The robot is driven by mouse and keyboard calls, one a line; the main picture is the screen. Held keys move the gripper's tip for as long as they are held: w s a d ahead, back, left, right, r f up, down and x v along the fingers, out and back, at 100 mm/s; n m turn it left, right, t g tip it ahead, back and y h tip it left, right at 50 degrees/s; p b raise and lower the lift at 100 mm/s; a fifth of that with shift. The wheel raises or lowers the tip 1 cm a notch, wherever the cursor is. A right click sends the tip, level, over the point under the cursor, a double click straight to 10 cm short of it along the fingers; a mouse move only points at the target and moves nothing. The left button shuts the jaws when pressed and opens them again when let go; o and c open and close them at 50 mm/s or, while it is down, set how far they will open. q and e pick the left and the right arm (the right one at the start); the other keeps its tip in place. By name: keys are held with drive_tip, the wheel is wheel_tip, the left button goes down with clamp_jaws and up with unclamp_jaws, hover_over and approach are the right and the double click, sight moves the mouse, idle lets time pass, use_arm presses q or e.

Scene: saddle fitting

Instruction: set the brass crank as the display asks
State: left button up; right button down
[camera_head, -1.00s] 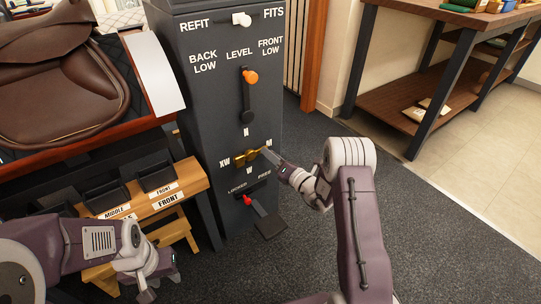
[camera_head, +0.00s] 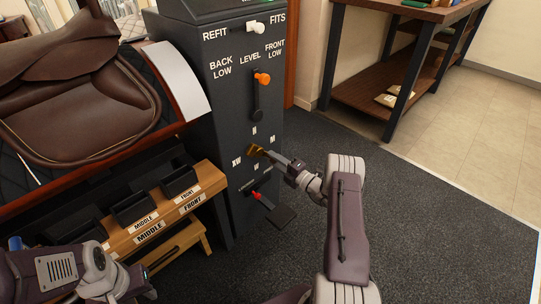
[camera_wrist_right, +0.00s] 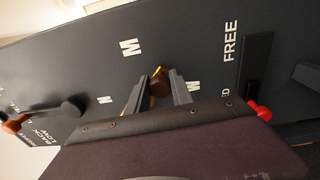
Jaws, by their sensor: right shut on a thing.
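The brass crank (camera_head: 256,151) is on the front of the dark cabinet (camera_head: 215,120), amid the marks N above, M right, W below and XW left. My right gripper (camera_head: 266,153) is shut on the crank, partly covering it; which mark it points to is unclear. In the right wrist view the crank (camera_wrist_right: 159,84) shows between the two fingers, near M and N. The display is cut off at the top; only a green trace shows. My left gripper (camera_head: 140,284) is low at the left, its fingers too unclear to judge.
Above the crank are an orange-knobbed level lever (camera_head: 262,78) and a white REFIT/FITS knob (camera_head: 256,28). A red-tipped lever (camera_head: 257,196) is below. A brown saddle (camera_head: 70,100) and labelled bins (camera_head: 133,209) stand left. Carpet is clear at right.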

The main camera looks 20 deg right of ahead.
drive_tip(key=shift+s+a+f+m+h+p, duration=0.25)
drive_tip(key=shift+a+m+p, duration=0.35)
drive_tip(key=shift+m, duration=1)
drive_tip(key=shift+s+a+f+m+p, duration=0.3)
drive_tip(key=shift+a+m+p, duration=0.35)
drive_tip(key=shift+m, duration=0.95)
drive_tip(key=shift+s+a+f+m+h+p, duration=0.15)
drive_tip(key=shift+a+f+m+p, duration=0.4)
drive_tip(key=shift+m, duration=1.05)
drive_tip(key=shift+a+r, duration=0.15)
drive_tip(key=shift+r, duration=0.05)
drive_tip(key=c, duration=1.1)
unclamp_jaws()
drive_tip(key=shift+c, duration=0.2)
drive_tip(key=p+v, duration=0.3)
drive_tip(key=v, duration=0.6)
drive_tip(key=shift+f, duration=0.2)
